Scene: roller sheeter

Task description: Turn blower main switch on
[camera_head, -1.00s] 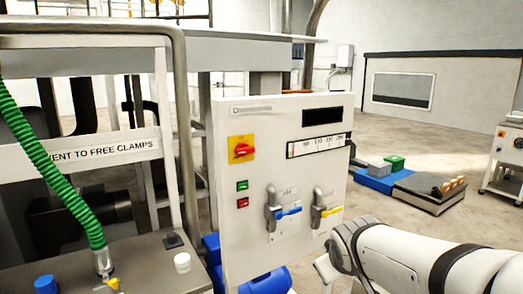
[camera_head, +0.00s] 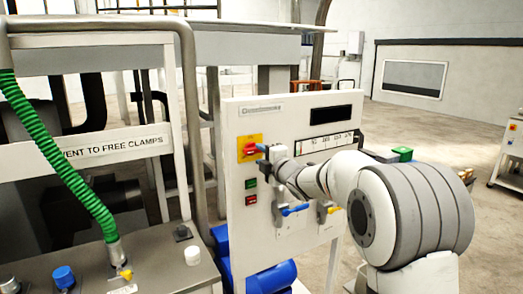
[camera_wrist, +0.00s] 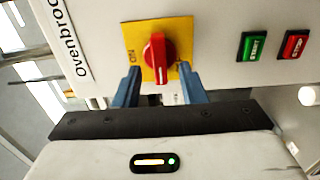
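The main switch is a red rotary knob (camera_head: 249,149) on a yellow plate (camera_head: 241,141) at the upper left of a pale control panel (camera_head: 285,112). In the wrist view the knob (camera_wrist: 158,55) has its handle roughly upright in the picture. My gripper (camera_wrist: 159,75) is open, with one blue finger on each side of the knob's lower end. The fingertips are close to the yellow plate; I cannot tell whether they touch it or the knob. In the head view my gripper (camera_head: 263,149) is right beside the knob.
Green start (camera_wrist: 252,46) and red stop (camera_wrist: 294,45) buttons sit near the switch. Two levers, one with a blue handle (camera_head: 294,210), are lower on the panel, below my arm. A green hose (camera_head: 65,170) and metal frame stand at left.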

